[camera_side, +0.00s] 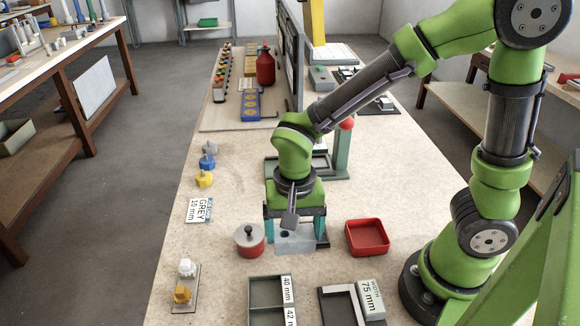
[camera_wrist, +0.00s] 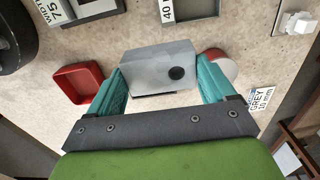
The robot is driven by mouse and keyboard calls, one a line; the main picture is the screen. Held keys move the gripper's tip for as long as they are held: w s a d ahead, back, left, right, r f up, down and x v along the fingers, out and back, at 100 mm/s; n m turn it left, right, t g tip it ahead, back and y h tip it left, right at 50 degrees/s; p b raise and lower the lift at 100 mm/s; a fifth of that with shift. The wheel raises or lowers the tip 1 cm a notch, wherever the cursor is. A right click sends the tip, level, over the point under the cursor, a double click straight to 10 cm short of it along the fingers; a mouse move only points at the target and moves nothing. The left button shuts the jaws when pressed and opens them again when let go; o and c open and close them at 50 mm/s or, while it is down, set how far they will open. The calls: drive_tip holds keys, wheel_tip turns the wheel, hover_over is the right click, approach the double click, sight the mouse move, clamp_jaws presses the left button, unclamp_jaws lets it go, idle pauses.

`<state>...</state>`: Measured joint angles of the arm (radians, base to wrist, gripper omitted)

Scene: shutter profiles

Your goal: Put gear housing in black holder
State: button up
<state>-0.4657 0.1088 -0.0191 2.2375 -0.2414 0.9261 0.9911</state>
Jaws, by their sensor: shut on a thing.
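The gear housing appears to be a grey block with a round dark hole; it shows in the wrist view (camera_wrist: 150,70) and partly in the side view (camera_side: 283,246). My gripper (camera_side: 296,237) has its two teal fingers on either end of the block, and they also show in the wrist view (camera_wrist: 160,82). Whether the block touches the table is hard to tell. A dark holder with a pale L-shaped edge (camera_side: 335,308), beside a "WIDTH 75 mm" label, is at the bottom of the side view, possibly the black holder. It is partly cut off in the wrist view (camera_wrist: 95,8).
A red tray (camera_side: 367,251) is right of my gripper, and a red pot with a grey lid (camera_side: 249,241) is close on its left. A grey divided tray labelled 40 mm (camera_side: 266,307) is in front. A monitor and a stand are behind. Bare table lies between these.

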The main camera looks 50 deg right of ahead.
sight(294, 233)
wheel_tip(294, 233, up, 2)
drive_tip(key=shift+r, duration=0.1)
drive_tip(key=shift+r+n, duration=0.4)
drive_tip(key=shift+n, duration=0.8)
drive_tip(key=w+d+r+n, duration=0.3)
drive_tip(key=w+d+n, duration=0.15)
drive_tip(key=d, duration=0.25)
drive_tip(key=w+d+r+n, duration=0.3)
drive_tip(key=w+d, duration=0.2)
drive_tip(key=d, duration=0.1)
drive_tip(key=s+a+f+n, duration=0.1)
drive_tip(key=s+f+n, duration=0.1)
drive_tip(key=n, duration=0.6)
drive_tip(key=s+a+f+n, duration=0.2)
drive_tip(key=f+n, duration=0.3)
drive_tip(key=n, duration=0.4)
drive_tip(key=s+a+f+n, duration=0.1)
drive_tip(key=f+n, duration=0.3)
drive_tip(key=n, duration=0.5)
drive_tip(key=shift+s+a+f, duration=0.15)
drive_tip(key=shift+s+a, duration=0.25)
drive_tip(key=shift+s, duration=0.3)
drive_tip(key=shift+f, duration=2.25)
